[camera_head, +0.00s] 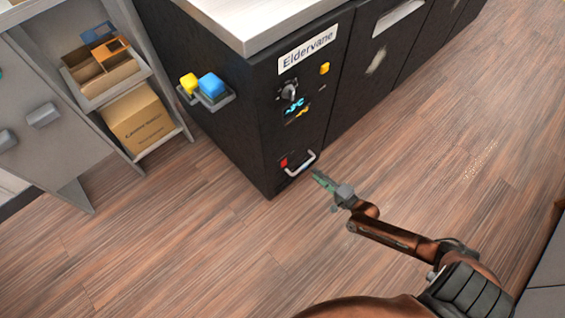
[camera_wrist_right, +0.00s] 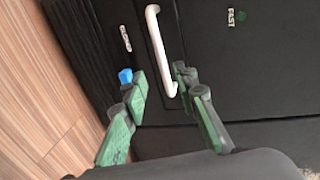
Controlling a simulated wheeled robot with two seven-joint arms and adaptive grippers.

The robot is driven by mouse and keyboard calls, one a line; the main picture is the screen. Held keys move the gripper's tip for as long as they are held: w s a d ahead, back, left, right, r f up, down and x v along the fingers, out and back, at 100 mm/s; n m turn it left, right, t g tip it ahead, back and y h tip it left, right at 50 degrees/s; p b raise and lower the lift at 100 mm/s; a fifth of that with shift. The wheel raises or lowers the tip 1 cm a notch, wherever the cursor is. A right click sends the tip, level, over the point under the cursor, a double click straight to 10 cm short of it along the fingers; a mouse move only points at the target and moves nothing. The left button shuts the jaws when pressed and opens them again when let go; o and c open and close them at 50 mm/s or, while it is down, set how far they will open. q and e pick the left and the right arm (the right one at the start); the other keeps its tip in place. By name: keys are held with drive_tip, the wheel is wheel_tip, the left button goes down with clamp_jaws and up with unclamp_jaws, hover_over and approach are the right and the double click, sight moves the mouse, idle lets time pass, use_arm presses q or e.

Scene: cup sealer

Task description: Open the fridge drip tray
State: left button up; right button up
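A black cabinet labelled "Eldervane" (camera_head: 308,52) stands on the wood floor. A white bar handle (camera_head: 300,164) is low on its front, and it also shows in the right wrist view (camera_wrist_right: 157,45). Which panel is the drip tray is not marked, and the front by the handle looks closed. My right gripper (camera_head: 318,176) is just in front of the handle's lower right. In the right wrist view its green-grey fingers (camera_wrist_right: 160,82) are apart, with the handle's near end seen between the tips. I cannot tell contact. My left gripper is out of view.
A holder with yellow and blue blocks (camera_head: 211,87) juts from the cabinet's left side. A knob (camera_head: 288,91) and a yellow button (camera_head: 325,68) are above the handle. A shelf with a cardboard box (camera_head: 138,120) stands left. The floor (camera_head: 190,250) in front is clear.

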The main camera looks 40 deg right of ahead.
sight(305, 164)
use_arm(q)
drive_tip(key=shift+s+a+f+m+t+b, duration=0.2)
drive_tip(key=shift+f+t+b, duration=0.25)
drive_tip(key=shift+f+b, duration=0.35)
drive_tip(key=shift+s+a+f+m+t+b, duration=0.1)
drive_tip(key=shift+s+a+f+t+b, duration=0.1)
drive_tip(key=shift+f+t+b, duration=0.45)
use_arm(e)
drive_tip(key=shift+x, duration=4)
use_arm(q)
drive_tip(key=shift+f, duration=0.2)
use_arm(e)
drive_tip(key=shift+r, duration=0.15)
drive_tip(key=shift+c, duration=0.3)
drive_tip(key=shift+a, duration=0.1)
clamp_jaws()
